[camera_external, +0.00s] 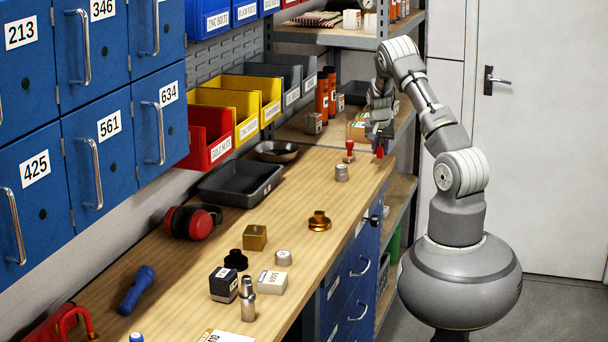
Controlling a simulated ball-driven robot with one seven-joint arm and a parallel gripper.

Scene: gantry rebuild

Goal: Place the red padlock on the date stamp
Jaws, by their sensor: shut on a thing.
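My gripper (379,139) points down over the far right end of the wooden bench, near its right edge. It is shut on a small red thing, which I take for the red padlock (379,153); only a little of it shows below the fingers. To its left on the bench stands a small upright stamp with a red handle (349,147), which may be the date stamp. The held red thing is beside this stamp, apart from it. I cannot tell its exact height above the bench.
A grey metal cylinder (342,173) stands just in front of the red-handled stamp. A black tray (240,184), a brass part (319,222) and red ear muffs (192,221) lie nearer. Shelves (400,190) stand behind. Bare bench lies between tray and brass part.

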